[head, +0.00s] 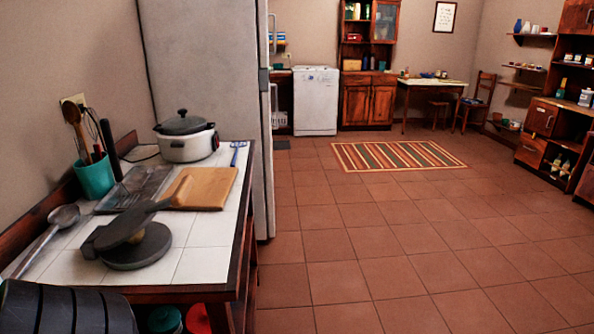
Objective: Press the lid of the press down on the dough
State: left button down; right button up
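The dark grey press (140,250) stands on the white tiled counter at the left. Its round lid (125,226) is tilted up above the round base, with a gap between them on the right side. The lid's handle points up and to the right, over the edge of a wooden board. The dough cannot be seen; the lid may hide it. Neither of my grippers is in view.
A wooden board (207,190), a grater-like metal tray (137,187), a white cooker (187,142), a teal utensil cup (95,178) and a ladle (62,218) surround the press. A black ribbed shape (60,310) fills the lower left corner.

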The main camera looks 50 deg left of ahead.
aim_at(128, 224)
jog(key=z, duration=0.45)
jog(key=i, duration=1.05)
jog(key=u, duration=3.55)
